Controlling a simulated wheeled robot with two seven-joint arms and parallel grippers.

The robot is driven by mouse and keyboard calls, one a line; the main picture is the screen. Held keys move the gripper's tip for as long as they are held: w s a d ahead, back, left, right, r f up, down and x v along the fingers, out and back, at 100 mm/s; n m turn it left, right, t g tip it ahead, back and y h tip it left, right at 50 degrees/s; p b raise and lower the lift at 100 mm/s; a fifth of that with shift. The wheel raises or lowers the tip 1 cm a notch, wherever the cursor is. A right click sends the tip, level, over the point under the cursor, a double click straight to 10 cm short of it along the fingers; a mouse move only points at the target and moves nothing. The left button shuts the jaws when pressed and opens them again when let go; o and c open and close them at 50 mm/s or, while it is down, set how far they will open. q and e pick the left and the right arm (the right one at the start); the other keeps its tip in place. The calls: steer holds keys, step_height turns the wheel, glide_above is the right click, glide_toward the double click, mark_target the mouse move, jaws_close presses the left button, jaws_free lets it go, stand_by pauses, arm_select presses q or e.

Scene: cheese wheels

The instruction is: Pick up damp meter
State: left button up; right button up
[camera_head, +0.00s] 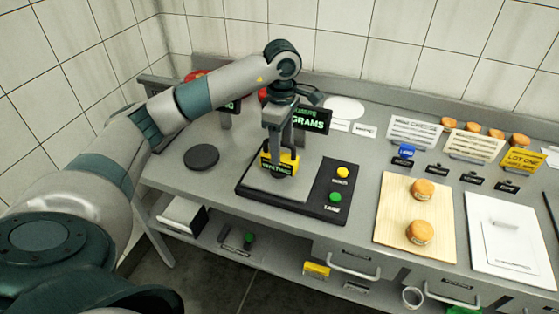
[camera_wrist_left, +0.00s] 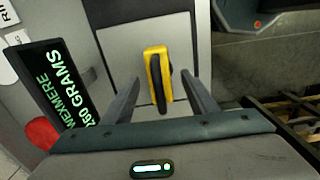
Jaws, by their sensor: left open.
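The damp meter looks to be the yellow and black device (camera_head: 290,158) on the plate of the scale (camera_head: 252,186). It also shows in the left wrist view (camera_wrist_left: 152,62), with a yellow body and a dark face. My left gripper (camera_head: 280,150) points down over it from above and partly hides it in the head view. In the left wrist view my left gripper (camera_wrist_left: 161,85) is open, with one finger on each side of the device and gaps visible. My right gripper is not in view.
The scale's lit display (camera_head: 311,119) stands behind the device, close to my arm. A dark round disc (camera_head: 201,157) lies left of the scale. A wooden board (camera_head: 414,215) with two small cheese wheels and a white board (camera_head: 515,235) lie to the right.

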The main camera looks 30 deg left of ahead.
arm_select(q)
steer(key=shift+a+f+p, duration=0.1)
steer(key=shift+f+p, duration=0.6)
steer(key=shift+p, duration=0.05)
step_height(320, 180, down, 3)
steer(key=shift+r+p, duration=0.1)
steer(key=shift+p, duration=0.7)
steer(key=shift+f, duration=0.5)
steer(key=shift+w+a, duration=0.1)
steer(key=c, duration=1.3)
